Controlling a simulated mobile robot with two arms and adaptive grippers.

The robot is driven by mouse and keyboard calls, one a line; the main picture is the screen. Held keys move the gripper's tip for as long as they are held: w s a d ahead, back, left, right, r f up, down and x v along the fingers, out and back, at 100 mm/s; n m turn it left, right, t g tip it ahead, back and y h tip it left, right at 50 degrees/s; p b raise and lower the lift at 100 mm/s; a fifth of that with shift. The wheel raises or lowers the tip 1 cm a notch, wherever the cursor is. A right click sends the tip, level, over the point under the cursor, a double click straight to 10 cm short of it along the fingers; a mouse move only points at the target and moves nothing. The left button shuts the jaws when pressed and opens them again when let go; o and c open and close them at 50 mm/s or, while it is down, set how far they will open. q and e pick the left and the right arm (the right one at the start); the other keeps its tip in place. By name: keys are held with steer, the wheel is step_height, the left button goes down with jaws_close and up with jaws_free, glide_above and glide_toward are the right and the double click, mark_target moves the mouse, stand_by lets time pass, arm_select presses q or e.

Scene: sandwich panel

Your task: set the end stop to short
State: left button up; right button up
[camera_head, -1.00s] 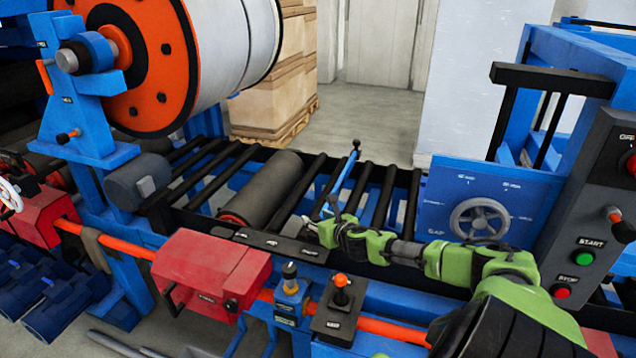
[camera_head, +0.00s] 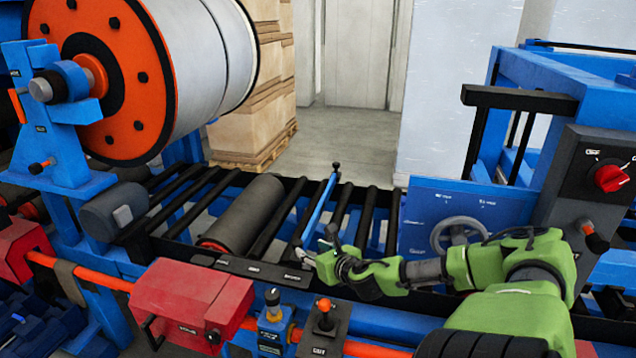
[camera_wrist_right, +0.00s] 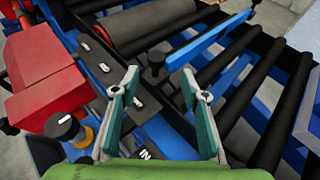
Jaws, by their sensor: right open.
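The end stop (camera_head: 317,209) is a blue bar lying across the roller bed, with a dark knob at its far end. Its near end stands by the right end of a dark label plate (camera_head: 253,268) on the front rail; the labels are too small to read. My right gripper (camera_head: 325,242) is at this near end. In the right wrist view, my right gripper (camera_wrist_right: 160,76) is open, with a dark knob (camera_wrist_right: 154,67) at the near end of the blue bar (camera_wrist_right: 208,38) showing just beyond and between the fingertips. Contact cannot be told. My left gripper is out of view.
A thick dark roller (camera_head: 243,213) lies left of the stop. A red box (camera_head: 192,301) and a joystick box (camera_head: 322,325) stand in front of the rail. A handwheel panel (camera_head: 430,205) and a control post (camera_head: 580,180) with a red knob stand at the right.

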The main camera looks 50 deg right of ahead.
steer(key=shift+v, duration=1.35)
